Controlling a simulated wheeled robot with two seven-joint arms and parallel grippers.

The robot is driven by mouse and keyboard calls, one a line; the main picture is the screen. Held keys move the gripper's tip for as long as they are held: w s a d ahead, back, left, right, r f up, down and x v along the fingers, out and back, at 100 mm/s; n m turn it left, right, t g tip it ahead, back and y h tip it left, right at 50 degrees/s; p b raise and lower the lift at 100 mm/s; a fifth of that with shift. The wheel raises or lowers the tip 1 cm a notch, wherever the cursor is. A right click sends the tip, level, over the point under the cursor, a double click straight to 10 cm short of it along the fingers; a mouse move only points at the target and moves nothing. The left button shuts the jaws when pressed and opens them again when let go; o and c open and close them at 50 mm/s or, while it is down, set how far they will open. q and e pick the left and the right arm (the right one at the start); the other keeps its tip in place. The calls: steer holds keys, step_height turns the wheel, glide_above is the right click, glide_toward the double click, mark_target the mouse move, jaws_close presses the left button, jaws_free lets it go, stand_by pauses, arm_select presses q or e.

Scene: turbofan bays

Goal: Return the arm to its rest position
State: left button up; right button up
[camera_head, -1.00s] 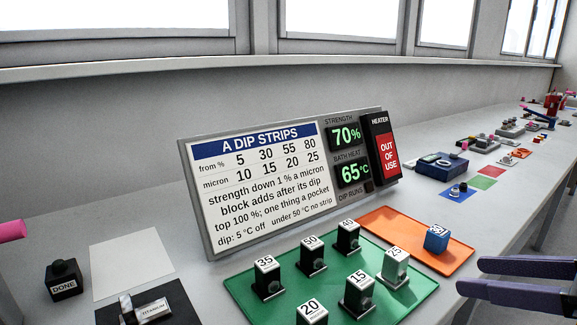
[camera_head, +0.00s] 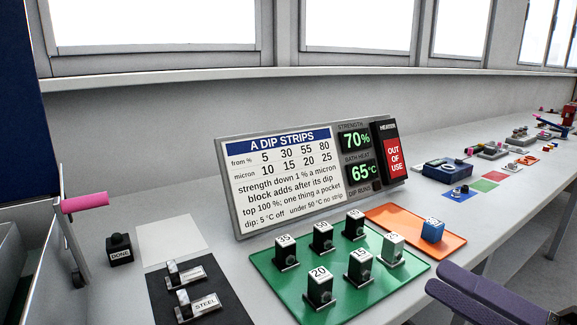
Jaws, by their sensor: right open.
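My right gripper (camera_head: 460,295) comes in at the lower right corner of the head view. Its purple fingers are open with nothing between them, beside the front edge of the bench and apart from the green mat (camera_head: 270,268). The rest of the right arm is out of view. My left gripper is not in view.
Several numbered blocks, such as block 20 (camera_head: 320,287), stand on the green mat. A blue block (camera_head: 432,230) sits on the orange mat (camera_head: 455,245). The sign board (camera_head: 228,180) stands behind. A DONE button (camera_head: 120,250) and black plate (camera_head: 228,302) are at left.

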steer(key=w+d+f+m+t+h+p, duration=0.1)
steer(key=d+f+m+t+h, duration=0.15)
steer(key=f+m+h, duration=0.6)
steer(key=w+d+f+m+t+h+p, duration=0.1)
steer(key=w+d+f+m+t+h, duration=0.2)
steer(key=f+m, duration=1.05)
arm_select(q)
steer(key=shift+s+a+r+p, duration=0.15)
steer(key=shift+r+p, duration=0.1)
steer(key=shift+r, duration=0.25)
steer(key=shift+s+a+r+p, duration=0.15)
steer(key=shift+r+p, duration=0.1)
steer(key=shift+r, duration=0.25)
arm_select(e)
steer(key=s+a+f+m+g, duration=0.4)
steer(key=s+a+f+g, duration=0.1)
steer(key=s+f, duration=0.3)
steer(key=s+a+f+m+g+h, duration=0.1)
steer(key=s+a+f+m+g, duration=0.4)
steer(key=f, duration=0.6)
steer(key=s+a, duration=0.2)
steer(key=shift+s, duration=0.4)
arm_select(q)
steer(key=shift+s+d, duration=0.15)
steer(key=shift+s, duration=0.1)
arm_select(e)
steer(key=shift+d, duration=0.1)
